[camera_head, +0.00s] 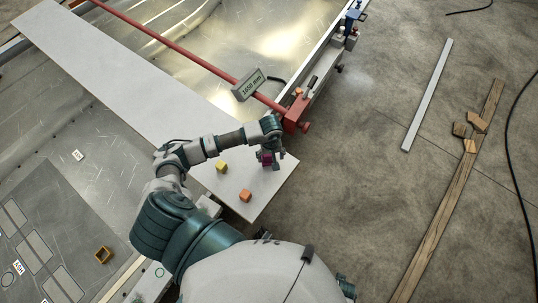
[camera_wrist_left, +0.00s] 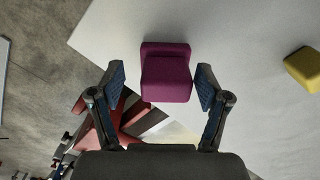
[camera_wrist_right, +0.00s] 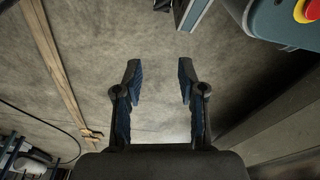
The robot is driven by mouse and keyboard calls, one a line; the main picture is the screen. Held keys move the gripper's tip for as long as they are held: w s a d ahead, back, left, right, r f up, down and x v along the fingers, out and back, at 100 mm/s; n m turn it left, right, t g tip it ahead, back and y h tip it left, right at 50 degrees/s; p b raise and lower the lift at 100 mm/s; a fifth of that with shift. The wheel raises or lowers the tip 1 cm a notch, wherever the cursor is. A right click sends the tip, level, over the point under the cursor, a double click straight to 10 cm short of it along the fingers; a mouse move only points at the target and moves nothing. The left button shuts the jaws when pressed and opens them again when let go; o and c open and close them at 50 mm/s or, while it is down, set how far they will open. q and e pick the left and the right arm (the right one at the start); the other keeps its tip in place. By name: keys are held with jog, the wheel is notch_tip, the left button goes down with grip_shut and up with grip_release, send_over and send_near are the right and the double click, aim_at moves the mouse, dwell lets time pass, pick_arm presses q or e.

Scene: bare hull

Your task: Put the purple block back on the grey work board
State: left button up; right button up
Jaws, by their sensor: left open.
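The purple block (camera_head: 266,158) is at the near right end of the long pale grey work board (camera_head: 150,95). In the left wrist view the purple block (camera_wrist_left: 166,72) lies between the fingertips, with a gap on each side and the board surface (camera_wrist_left: 235,40) behind it. My left gripper (camera_head: 268,160) is open around the block and partly hides it in the head view. I cannot tell whether the block touches the board. My right gripper (camera_wrist_right: 158,80) is open and empty above the concrete floor; it does not show in the head view.
A yellow block (camera_head: 221,167) and an orange block (camera_head: 245,196) lie on the board beside my left arm.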

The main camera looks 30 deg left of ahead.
pick_arm(q)
notch_tip(320, 180, up, 12)
jog(key=shift+a, duration=0.25)
dwell(0.4)
